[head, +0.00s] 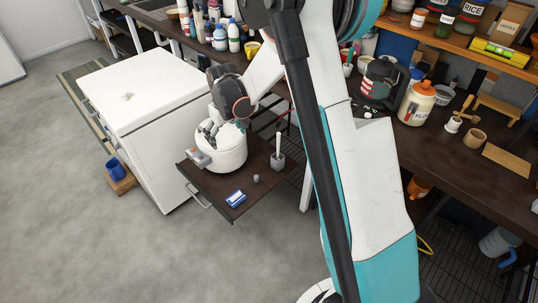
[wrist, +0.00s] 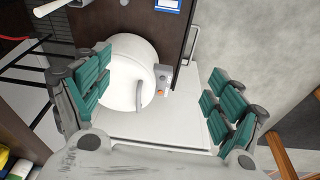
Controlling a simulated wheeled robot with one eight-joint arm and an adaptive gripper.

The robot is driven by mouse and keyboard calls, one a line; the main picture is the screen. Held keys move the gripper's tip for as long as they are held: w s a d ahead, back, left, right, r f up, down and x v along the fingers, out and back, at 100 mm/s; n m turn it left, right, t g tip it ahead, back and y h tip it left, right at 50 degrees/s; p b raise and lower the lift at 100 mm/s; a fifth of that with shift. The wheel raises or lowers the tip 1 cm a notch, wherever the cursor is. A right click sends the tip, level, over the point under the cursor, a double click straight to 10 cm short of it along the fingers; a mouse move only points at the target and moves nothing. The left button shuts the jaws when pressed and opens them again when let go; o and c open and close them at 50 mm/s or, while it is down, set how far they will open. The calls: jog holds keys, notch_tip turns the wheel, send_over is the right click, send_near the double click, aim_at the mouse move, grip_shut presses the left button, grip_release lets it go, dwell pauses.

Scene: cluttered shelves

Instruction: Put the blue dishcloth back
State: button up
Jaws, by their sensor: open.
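I cannot pick out a blue dishcloth for certain in either view. A small flat blue-and-white item (head: 236,199) lies at the front of a dark pulled-out shelf (head: 217,199); its edge also shows at the top of the wrist view (wrist: 168,4). My gripper (head: 208,131) is open, above the left side of a white round lidded pot (head: 228,158) on that shelf. In the wrist view my gripper's green-padded fingers (wrist: 158,97) are spread wide with nothing held between them. The white pot (wrist: 122,68) lies beyond them; I cannot tell whether they touch it.
A white cabinet (head: 150,100) stands left of the shelf. A grey mortar with a pestle (head: 277,161) and a small grey cup (head: 256,178) are right of the pot. Bottles crowd the back counter. The left floor is open.

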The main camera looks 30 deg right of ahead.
jog(key=s+r+m+t, duration=0.1)
jog(key=s+r+t, duration=0.1)
jog(key=s+r, duration=1.35)
jog(key=s+r+m+t, duration=0.1)
jog(key=s+r+t, duration=0.2)
jog(key=s, duration=1.3)
jog(key=shift+r, duration=0.6)
jog(key=shift+s, duration=0.1)
